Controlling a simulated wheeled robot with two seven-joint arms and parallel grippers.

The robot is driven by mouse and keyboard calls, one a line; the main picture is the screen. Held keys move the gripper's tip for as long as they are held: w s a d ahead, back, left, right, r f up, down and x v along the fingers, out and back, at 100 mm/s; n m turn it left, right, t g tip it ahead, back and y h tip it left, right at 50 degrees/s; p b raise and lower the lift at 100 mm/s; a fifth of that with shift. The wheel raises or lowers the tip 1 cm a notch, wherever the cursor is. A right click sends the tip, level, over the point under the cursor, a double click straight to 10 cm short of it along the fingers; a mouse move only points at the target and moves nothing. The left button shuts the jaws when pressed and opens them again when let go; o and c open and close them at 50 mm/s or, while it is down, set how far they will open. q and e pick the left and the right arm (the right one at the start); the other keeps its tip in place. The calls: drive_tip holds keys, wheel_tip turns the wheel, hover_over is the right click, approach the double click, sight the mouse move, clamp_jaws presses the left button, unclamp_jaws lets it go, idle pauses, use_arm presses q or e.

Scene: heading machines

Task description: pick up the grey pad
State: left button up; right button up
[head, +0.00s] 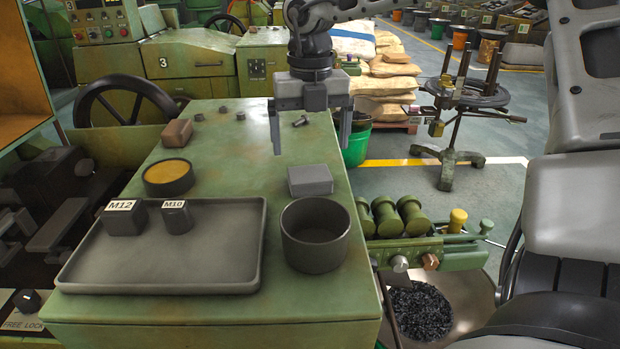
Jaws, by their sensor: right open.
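The grey pad (310,181) is a small flat rectangular block lying on the green machine top, right of centre and just behind a dark round cup. My right gripper (311,146) hangs fingers-down over the machine top, slightly beyond the pad in the picture. Its two fingers are wide apart with nothing between them. It looks apart from the pad, though its exact height is hard to tell. My left gripper does not show.
The dark cup (315,238) stands close in front of the pad. A grey tray (225,262) holds blocks marked M12 (124,218) and M10 (177,217). A round yellow-topped dish (168,177), brown block (177,132) and small bolt (301,121) lie farther back. Green rollers (388,216) flank the right edge.

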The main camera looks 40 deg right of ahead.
sight(308, 168)
drive_tip(key=shift+w+a+f+p, duration=0.1)
drive_tip(key=shift+f+p, duration=0.2)
drive_tip(key=shift+f, duration=1.15)
drive_tip(key=shift+w+a+f+p, duration=0.1)
drive_tip(key=shift+f+p, duration=0.15)
drive_tip(key=shift+f, duration=1.2)
drive_tip(key=c, duration=1.1)
